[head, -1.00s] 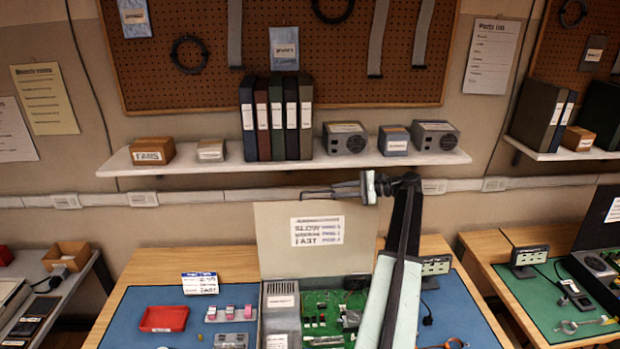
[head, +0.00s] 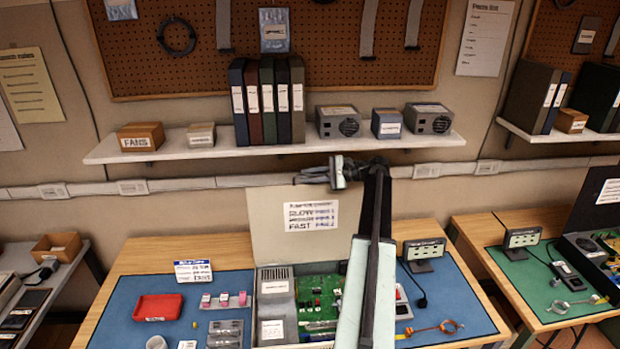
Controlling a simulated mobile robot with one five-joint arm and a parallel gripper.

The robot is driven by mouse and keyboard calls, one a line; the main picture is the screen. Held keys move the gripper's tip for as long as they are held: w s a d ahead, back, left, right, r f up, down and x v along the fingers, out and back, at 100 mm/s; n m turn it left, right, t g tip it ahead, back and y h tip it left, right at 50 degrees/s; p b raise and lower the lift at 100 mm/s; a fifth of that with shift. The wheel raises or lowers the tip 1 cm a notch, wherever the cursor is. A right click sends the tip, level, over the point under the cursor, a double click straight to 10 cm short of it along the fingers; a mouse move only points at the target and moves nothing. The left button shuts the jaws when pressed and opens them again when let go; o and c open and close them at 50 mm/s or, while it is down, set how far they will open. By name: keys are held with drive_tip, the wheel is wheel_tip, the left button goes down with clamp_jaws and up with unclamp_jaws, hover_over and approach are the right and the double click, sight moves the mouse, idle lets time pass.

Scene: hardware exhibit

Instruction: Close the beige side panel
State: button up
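The beige side panel (head: 265,226) stands upright at the back of an open computer case on the blue mat, with a white label (head: 311,216) reading SLOW and FAST. The case holds a green circuit board (head: 318,298) and a grey power unit (head: 275,287), both uncovered. My gripper (head: 304,177) points left, in front of the wall near the panel's top edge. It looks empty; whether it touches the panel cannot be told. Its fingers are too small and edge-on to judge their opening. My arm hides the panel's right part and part of the case.
A wall shelf (head: 100,153) with binders and boxes hangs just above my gripper. A red tray (head: 158,308), a small sign and small parts lie left of the case. A small display (head: 424,252) and an orange strap (head: 432,328) lie to its right.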

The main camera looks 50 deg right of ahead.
clamp_jaws()
drive_tip(key=shift+d, duration=0.15)
idle(1.1)
